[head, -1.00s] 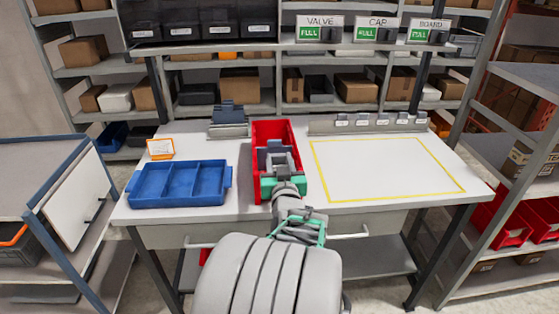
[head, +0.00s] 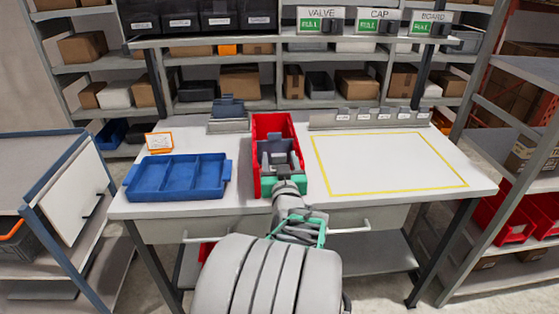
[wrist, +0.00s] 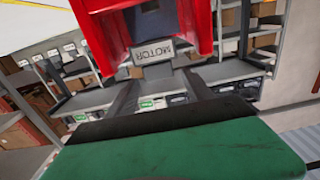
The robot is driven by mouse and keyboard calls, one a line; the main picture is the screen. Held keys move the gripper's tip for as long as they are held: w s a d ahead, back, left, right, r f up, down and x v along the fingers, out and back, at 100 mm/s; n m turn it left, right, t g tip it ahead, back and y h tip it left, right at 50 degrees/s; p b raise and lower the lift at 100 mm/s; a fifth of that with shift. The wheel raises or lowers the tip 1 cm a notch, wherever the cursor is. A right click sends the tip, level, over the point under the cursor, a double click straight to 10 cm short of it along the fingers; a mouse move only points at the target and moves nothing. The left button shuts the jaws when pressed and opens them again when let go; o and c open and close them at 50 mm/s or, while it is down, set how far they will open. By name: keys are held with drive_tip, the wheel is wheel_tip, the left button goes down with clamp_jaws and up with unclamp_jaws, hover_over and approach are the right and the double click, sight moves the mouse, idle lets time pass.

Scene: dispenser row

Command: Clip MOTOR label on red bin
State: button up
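The red bin (head: 256,130) stands on the workbench, long side pointing away from me; it also fills the top of the wrist view (wrist: 200,28). A light grey label reading MOTOR (wrist: 153,51) sits against the bin's red end, with a grey tab below it. My gripper (head: 278,156) is at the near end of the bin. In the wrist view its two dark fingers (wrist: 160,78) stand apart on either side of the tab, with gaps showing between. Whether the label is fully seated on the bin's edge I cannot tell. The lettering is unreadable in the head view.
A blue divided tray (head: 177,178) and an orange-edged card (head: 159,142) are on the left. A grey holder (head: 229,118) stands behind. A label rail (head: 368,119) runs along the back right. The yellow-outlined area (head: 388,165) is empty.

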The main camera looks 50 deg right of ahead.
drive_tip(key=b+v, duration=0.1)
drive_tip(key=v, duration=0.7)
drive_tip(key=shift+d+b, duration=0.1)
drive_tip(key=shift+b, duration=0.25)
drive_tip(key=w+a+f+n+g+y, duration=0.1)
drive_tip(key=w+a+f+n+y, duration=0.25)
drive_tip(key=w+a+y, duration=0.35)
drive_tip(key=w+a+f+n+g+y, duration=0.1)
drive_tip(key=w+a+f+n+y, duration=0.15)
drive_tip(key=w+a+f, duration=0.4)
drive_tip(key=s+a+n+g+y+p, duration=0.1)
drive_tip(key=s+a+g, duration=0.1)
drive_tip(key=a, duration=0.5)
drive_tip(key=s+a+r+n+g+y+p, duration=0.1)
drive_tip(key=s+a, duration=0.3)
drive_tip(key=a, duration=0.4)
drive_tip(key=s+a+n+g+y+p, duration=0.1)
drive_tip(key=s+a+g+y, duration=0.1)
drive_tip(key=a, duration=0.5)
drive_tip(key=shift+s+a+r+n+g, duration=0.1)
drive_tip(key=shift+s+a+n+g, duration=0.1)
drive_tip(key=shift+s+g, duration=0.25)
drive_tip(key=shift+s+a+r+n+g, duration=0.1)
drive_tip(key=shift+s+r+n+g, duration=0.1)
drive_tip(key=shift+s+g, duration=0.25)
